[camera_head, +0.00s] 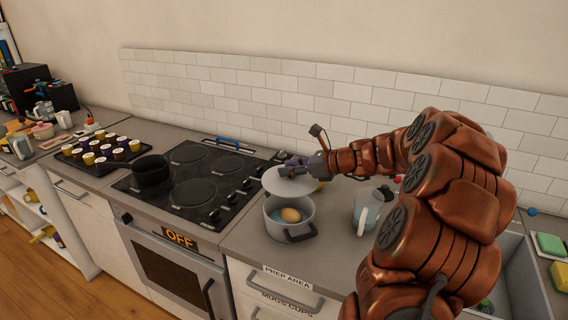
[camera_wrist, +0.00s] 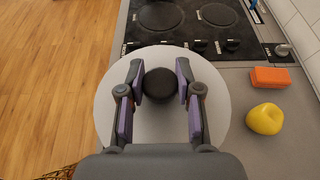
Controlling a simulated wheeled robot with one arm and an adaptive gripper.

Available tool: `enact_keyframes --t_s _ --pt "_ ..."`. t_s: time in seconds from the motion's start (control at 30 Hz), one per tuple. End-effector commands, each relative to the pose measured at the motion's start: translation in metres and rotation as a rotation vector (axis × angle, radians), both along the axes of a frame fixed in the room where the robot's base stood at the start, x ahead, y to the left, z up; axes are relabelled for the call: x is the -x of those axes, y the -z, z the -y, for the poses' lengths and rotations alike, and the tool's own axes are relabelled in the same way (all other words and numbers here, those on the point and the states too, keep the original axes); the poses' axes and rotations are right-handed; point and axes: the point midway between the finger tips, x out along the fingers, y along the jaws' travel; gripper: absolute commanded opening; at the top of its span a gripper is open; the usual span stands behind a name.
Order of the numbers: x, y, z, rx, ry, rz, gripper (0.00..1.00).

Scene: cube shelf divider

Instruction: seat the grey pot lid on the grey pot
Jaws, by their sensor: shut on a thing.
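The grey pot (camera_head: 272,221) stands on the counter just right of the stove, with a round tan thing in bluish contents inside it. The grey pot lid (camera_head: 288,183) is above the pot's back part, tilted, and the pot's front opening shows uncovered. I cannot tell whether the lid touches the rim. My gripper (camera_head: 293,169) is shut on the lid's knob. In the wrist view my gripper (camera_wrist: 160,88) has its fingers on both sides of the dark knob (camera_wrist: 160,84), and the pale lid (camera_wrist: 150,125) hides the pot.
The stove (camera_head: 195,180) carries a black pot (camera_head: 151,171). A glass pitcher (camera_head: 367,211) stands right of the grey pot. A yellow fruit (camera_wrist: 266,119) and an orange block (camera_wrist: 270,78) lie beside the lid. A tray of jars (camera_head: 100,152) is far left.

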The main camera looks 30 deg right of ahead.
Motion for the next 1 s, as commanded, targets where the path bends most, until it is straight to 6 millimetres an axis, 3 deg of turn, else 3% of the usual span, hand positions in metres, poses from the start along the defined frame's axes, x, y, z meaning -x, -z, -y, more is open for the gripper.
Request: enact_keyframes --t_s 0.43,1.0 --pt "-0.002 -0.004 -0.003 -0.005 -0.002 0.004 0.0" --pt "0.0 0.054 -0.002 -0.006 -0.001 0.002 0.0"
